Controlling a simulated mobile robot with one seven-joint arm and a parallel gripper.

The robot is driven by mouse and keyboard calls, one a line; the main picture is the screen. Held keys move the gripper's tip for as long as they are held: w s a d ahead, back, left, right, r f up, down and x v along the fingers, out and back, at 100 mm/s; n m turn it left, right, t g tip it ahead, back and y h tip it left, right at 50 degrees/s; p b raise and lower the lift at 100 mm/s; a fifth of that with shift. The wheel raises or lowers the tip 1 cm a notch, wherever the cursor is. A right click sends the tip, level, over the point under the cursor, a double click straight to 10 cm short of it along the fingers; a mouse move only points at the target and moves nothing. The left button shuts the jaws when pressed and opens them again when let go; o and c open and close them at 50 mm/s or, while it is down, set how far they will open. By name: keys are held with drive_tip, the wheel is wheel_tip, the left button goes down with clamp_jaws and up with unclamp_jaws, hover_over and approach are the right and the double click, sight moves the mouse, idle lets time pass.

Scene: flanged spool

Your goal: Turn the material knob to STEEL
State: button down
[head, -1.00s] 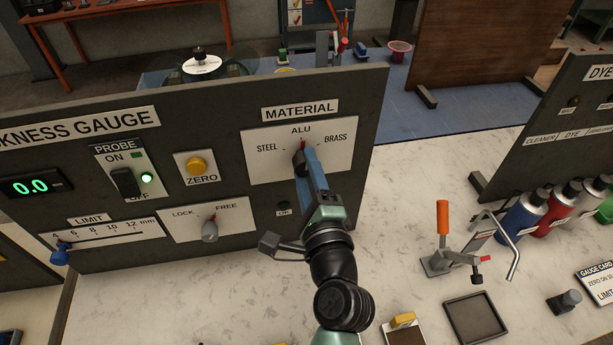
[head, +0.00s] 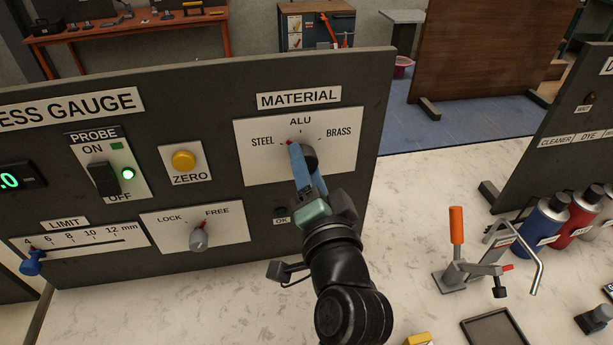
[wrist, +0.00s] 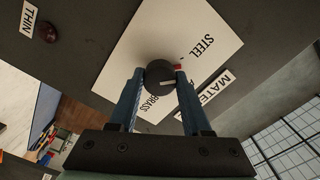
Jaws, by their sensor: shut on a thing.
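The material knob (head: 310,160) is a dark round knob on the white MATERIAL plate (head: 345,160) of the grey gauge panel. The plate reads STEEL at left, ALU at top and BRASS at right. My gripper (head: 301,158), with blue fingers, is shut on the knob from the front and hides part of it in the head view. The red pointer tip shows left of ALU, on the STEEL side. In the wrist view the knob (wrist: 158,74) sits between the two fingertips (wrist: 161,73), and its red mark is by the right fingertip, facing STEEL.
The LOCK/FREE knob (head: 199,238), the yellow ZERO button (head: 184,161) and the PROBE switch (head: 103,179) are to the left. A toggle clamp (head: 457,260) stands on the bench at right.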

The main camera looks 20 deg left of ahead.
drive_tip(key=shift+f+n+b, duration=0.15)
drive_tip(key=shift+n+b, duration=0.95)
drive_tip(key=shift+n, duration=0.5)
drive_tip(key=shift+c, duration=1.8)
unclamp_jaws()
drive_tip(key=b+v, duration=0.2)
drive_tip(key=v, duration=1.1)
